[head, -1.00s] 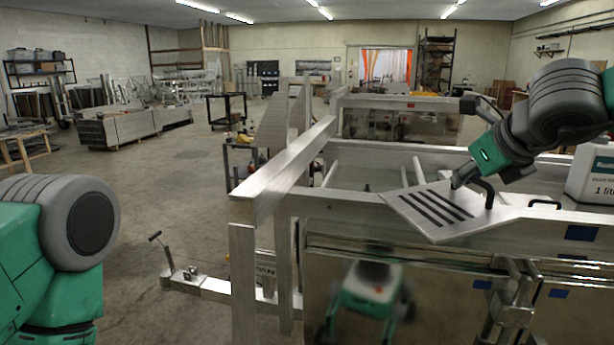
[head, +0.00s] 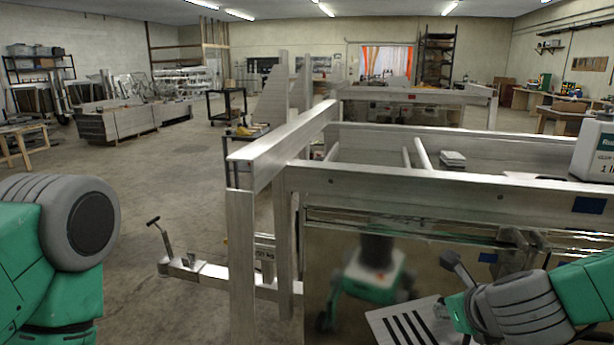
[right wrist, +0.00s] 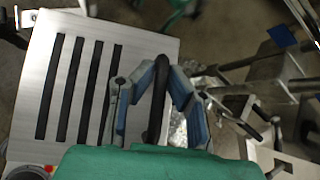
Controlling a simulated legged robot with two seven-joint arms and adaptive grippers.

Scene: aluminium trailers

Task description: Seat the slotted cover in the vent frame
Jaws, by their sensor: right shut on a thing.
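The slotted cover (head: 376,322) is a flat silver plate with several dark parallel slots. It is low in the head view, cut off by the bottom edge, in front of the trailer's shiny side. In the right wrist view the cover (right wrist: 148,55) fills the left side. My right gripper (right wrist: 160,78) is shut on the cover's black bar handle, with blue-padded fingers on both sides of it. In the head view my right gripper (head: 442,312) is partly hidden by its own arm. My left arm shows at the left edge, but its gripper is out of view. I cannot make out the vent frame.
The aluminium trailer (head: 400,183) stands ahead, with a top rail and a reflective side panel. A white container (head: 595,150) and a small pale stack (head: 452,159) are on it at the right. The floor left of the trailer is largely open, apart from its drawbar (head: 215,277).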

